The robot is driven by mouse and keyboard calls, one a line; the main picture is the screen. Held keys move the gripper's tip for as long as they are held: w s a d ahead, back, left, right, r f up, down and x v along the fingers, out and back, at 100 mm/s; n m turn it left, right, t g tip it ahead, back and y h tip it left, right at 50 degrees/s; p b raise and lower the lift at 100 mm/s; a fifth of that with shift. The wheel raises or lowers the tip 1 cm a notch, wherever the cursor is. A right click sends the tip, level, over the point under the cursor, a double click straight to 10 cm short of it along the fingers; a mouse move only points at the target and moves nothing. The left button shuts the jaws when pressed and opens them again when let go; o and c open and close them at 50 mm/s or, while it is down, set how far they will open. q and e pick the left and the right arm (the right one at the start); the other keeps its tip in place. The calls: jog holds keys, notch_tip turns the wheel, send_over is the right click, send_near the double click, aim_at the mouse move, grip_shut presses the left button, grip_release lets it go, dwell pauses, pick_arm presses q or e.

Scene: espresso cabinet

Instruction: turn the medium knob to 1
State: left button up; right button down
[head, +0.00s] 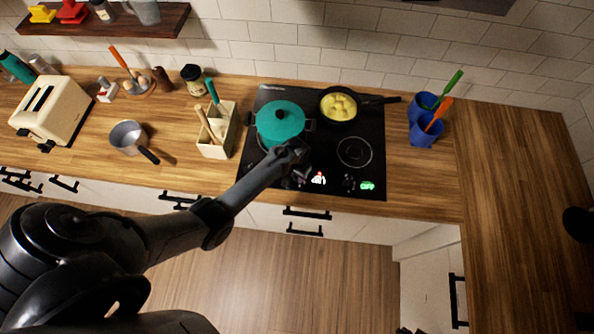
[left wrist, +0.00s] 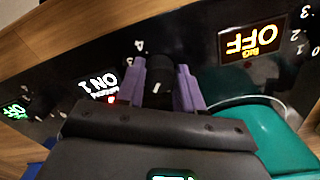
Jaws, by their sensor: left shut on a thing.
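The black stove panel (head: 272,184) is set in the wooden counter. My left gripper (head: 297,168) reaches over its front edge, just in front of the teal pot. In the left wrist view, upside down, its two purple fingers (left wrist: 162,84) are shut on the black medium knob (left wrist: 158,72), one on each side. The medium display (left wrist: 98,83) next to it reads ON 1 in white, with a red light beside it. In the head view the gripper mostly hides this knob; its lit display (head: 318,179) shows to the right. My right gripper is not in view.
The teal pot (head: 281,122) stands close behind my left gripper. A pan (head: 339,105) with yellow food sits at the back. The big display (left wrist: 252,40) reads OFF in orange; the small display (head: 367,185) reads OFF in green. A utensil holder (head: 218,135) stands left of the stove.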

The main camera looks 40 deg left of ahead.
pick_arm(q)
jog(key=o, duration=1)
jog(key=shift+o, duration=0.2)
notch_tip(320, 180, up, 11)
jog(key=shift+f, duration=0.1)
